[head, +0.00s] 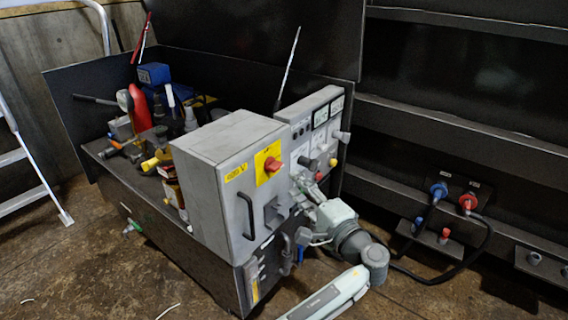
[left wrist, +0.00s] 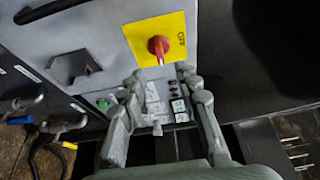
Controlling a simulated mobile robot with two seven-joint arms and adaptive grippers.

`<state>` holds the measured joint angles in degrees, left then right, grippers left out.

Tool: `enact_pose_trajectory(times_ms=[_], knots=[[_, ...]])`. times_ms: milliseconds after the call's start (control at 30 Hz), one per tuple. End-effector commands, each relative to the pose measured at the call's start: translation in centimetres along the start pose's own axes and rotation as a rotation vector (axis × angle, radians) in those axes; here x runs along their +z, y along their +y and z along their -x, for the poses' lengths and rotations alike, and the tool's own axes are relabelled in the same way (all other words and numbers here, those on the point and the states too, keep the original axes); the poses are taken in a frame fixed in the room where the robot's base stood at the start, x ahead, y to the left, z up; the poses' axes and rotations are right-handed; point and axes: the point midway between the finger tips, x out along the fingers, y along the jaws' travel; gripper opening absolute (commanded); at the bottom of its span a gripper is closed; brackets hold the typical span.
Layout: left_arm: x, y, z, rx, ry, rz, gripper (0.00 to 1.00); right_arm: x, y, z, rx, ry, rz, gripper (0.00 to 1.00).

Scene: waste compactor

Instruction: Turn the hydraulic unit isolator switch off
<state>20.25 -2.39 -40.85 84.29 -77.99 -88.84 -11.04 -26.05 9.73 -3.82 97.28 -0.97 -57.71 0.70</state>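The isolator switch is a red rotary knob (head: 272,163) on a yellow plate (head: 264,177), on the front of a grey cabinet (head: 208,180). The knob also shows in the left wrist view (left wrist: 158,46), with "OFF" lettering on the plate beside it. My left gripper (head: 304,184) is in front of the cabinet, just right of and below the knob. In the left wrist view the left gripper's fingers (left wrist: 161,80) are spread with nothing between them. The knob lies beyond the fingertips, apart from them. My right gripper is not in view.
A dark handle (head: 249,215) and a grey box-like fitting (head: 275,210) stick out from the cabinet front. A panel with gauges (head: 321,117) stands beside it. A blue plug (head: 438,190) and a red plug (head: 468,203) with cables are at right.

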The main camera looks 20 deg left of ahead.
Motion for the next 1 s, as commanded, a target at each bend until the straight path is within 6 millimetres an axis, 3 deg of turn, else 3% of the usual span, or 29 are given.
enact_pose_trajectory(times_ms=[500,867,1000], knots=[[0.3,-0.1,-6.9,-0.005,-0.013,-0.004,0.32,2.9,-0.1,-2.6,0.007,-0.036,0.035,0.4],[0.3,0.0,-7.7,-0.004,-0.011,-0.001,0.32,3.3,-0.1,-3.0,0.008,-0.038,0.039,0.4],[0.3,0.0,-7.7,-0.004,-0.011,-0.001,0.18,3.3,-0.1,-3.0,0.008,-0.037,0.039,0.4]])
